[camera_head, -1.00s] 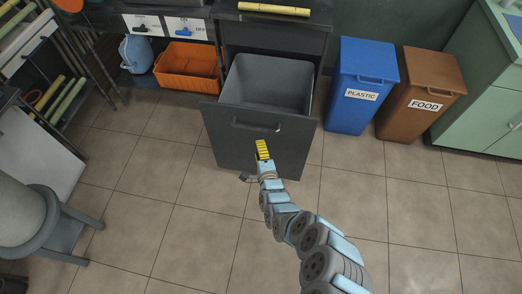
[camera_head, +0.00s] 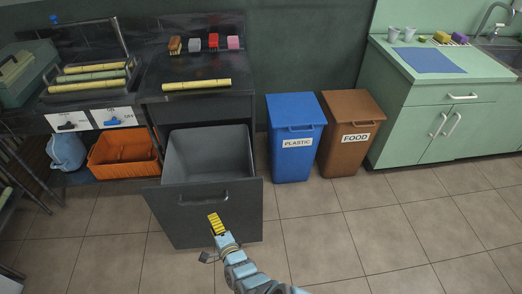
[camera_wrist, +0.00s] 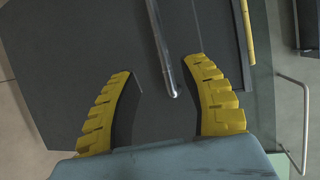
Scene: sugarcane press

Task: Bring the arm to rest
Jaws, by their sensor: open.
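My gripper (camera_head: 216,224) has yellow ribbed fingers and is in front of the dark grey drawer front (camera_head: 225,222). In the wrist view its two fingers (camera_wrist: 165,92) are apart with nothing between them. The drawer's metal bar handle (camera_wrist: 170,65) shows beyond and between the fingertips, not gripped. The head view also shows the handle (camera_head: 203,199) just above the gripper. The drawer stands pulled out, with an open grey bin (camera_head: 208,158) inside it. I cannot tell the exact gap between gripper and drawer front.
A blue plastic bin (camera_head: 294,145) and a brown food bin (camera_head: 346,140) stand right of the drawer. An orange crate (camera_head: 124,158) is to its left. Yellow cane (camera_head: 196,84) lies on the counter above. The tiled floor (camera_head: 400,230) at front right is clear.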

